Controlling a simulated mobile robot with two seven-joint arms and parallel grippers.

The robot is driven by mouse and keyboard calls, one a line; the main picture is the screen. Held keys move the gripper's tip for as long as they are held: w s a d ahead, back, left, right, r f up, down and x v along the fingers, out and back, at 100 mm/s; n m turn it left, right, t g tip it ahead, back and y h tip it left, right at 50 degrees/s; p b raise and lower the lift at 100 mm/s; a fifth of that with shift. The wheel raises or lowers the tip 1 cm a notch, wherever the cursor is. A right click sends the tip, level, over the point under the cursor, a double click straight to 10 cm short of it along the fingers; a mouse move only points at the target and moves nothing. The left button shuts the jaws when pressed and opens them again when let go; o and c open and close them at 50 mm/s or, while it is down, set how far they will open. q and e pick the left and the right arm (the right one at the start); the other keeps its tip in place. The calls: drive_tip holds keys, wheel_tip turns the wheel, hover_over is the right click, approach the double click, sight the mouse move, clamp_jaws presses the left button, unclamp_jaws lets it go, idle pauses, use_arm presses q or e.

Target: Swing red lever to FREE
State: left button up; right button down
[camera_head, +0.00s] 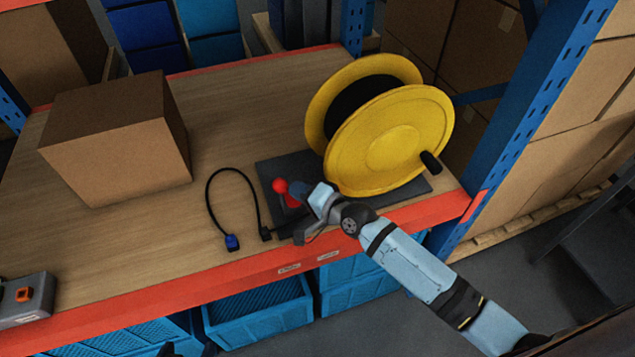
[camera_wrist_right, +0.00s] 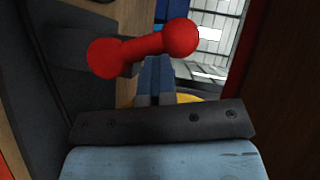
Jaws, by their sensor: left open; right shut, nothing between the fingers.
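The red lever, with a round red knob (camera_head: 280,186), stands at the left end of the dark base plate (camera_head: 268,170) beside the yellow reel (camera_head: 390,135). In the right wrist view the lever (camera_wrist_right: 143,46) is a red bar with rounded ends, lying across just beyond my fingertips. My right gripper (camera_head: 297,188) is shut and empty, close beside the lever on its right; its fingers (camera_wrist_right: 156,70) point at the bar. I cannot tell whether they touch. No FREE mark is readable. My left gripper (camera_head: 188,349) is open, only its dark tips showing at the bottom edge.
A cardboard box (camera_head: 118,145) stands on the left of the wooden shelf. A black cable with a blue plug (camera_head: 232,242) lies left of the plate. A grey device (camera_head: 25,300) sits at the lower left. A blue upright (camera_head: 535,110) stands at the right.

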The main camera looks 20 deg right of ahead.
use_arm(q)
drive_tip(key=shift+r+p, duration=0.3)
drive_tip(key=shift+r, duration=0.2)
use_arm(e)
drive_tip(key=shift+w+a+r, duration=0.1)
drive_tip(key=shift+a+r, duration=0.25)
drive_tip(key=shift+a, duration=0.05)
